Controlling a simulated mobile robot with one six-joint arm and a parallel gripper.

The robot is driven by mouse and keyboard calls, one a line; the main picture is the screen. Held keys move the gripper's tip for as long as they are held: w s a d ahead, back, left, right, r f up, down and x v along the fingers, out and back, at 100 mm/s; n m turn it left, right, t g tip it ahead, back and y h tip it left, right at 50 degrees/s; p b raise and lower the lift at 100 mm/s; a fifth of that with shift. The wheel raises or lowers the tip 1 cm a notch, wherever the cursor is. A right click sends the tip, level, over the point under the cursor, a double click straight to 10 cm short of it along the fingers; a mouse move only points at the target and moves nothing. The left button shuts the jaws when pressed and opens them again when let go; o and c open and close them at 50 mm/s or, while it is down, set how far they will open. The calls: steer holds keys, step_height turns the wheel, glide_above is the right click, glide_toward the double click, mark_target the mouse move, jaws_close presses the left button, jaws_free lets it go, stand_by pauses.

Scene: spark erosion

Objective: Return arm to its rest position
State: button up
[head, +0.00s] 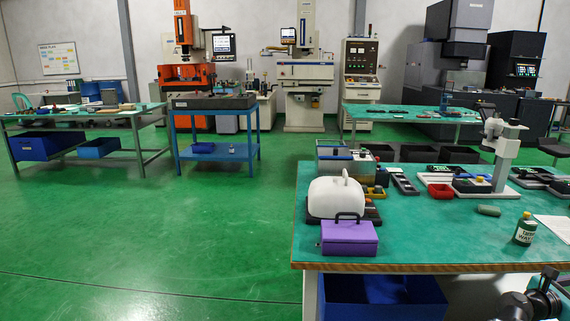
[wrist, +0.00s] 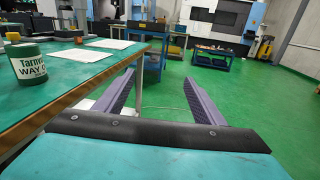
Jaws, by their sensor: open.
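My gripper (wrist: 158,97) shows in the wrist view with its two dark ridged fingers spread wide apart. Nothing is between them; green floor and a table leg show past the gap. The fingers are beside the right edge of the green-topped workbench (wrist: 75,80). In the head view a dark part of my arm (head: 540,298) shows at the bottom right corner, beside the front edge of the same bench. My fingertips are not visible in the head view.
On the bench (head: 420,245) are a purple box (head: 349,238), a white domed cover (head: 338,198), a green bottle (head: 524,229) and a microscope (head: 500,150). The bottle also shows close on the left in the wrist view (wrist: 29,64). Open green floor (head: 170,230) lies left of the bench.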

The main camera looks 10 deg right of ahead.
steer(key=w+a+f+m+t+y, duration=0.1)
steer(key=w+a+f+m+y, duration=0.1)
steer(key=w+a+f, duration=0.6)
steer(key=w+a+f+m+y, duration=0.25)
steer(key=a+f, duration=0.25)
steer(key=f, duration=0.6)
steer(key=w+a+f+m+t+y, duration=0.1)
steer(key=w+a+f+m+y, duration=0.2)
steer(key=a+f, duration=0.5)
steer(key=w+a+f+m+y, duration=0.1)
steer(key=a+f+m+y, duration=0.25)
steer(key=a+f, duration=1.4)
steer(key=s+a+f+m+g+y, duration=0.2)
steer(key=s+a+f, duration=0.3)
steer(key=a, duration=0.4)
steer(key=s+a+f+m+g+y, duration=0.15)
steer(key=s+a+f, duration=0.35)
steer(key=a, duration=0.5)
steer(key=s+a+f+m+g+y, duration=0.1)
steer(key=s+a+f+m+y, duration=0.15)
steer(key=s+a+f, duration=0.45)
step_height(320, 180, up, 16)
steer(key=a+g+p, duration=0.1)
steer(key=a+p, duration=0.1)
steer(key=p, duration=1)
steer(key=shift+a+f+n+y+p, duration=0.2)
steer(key=shift+a+n+y+p, duration=0.1)
steer(key=shift+a+y, duration=0.1)
steer(key=shift+w, duration=0.15)
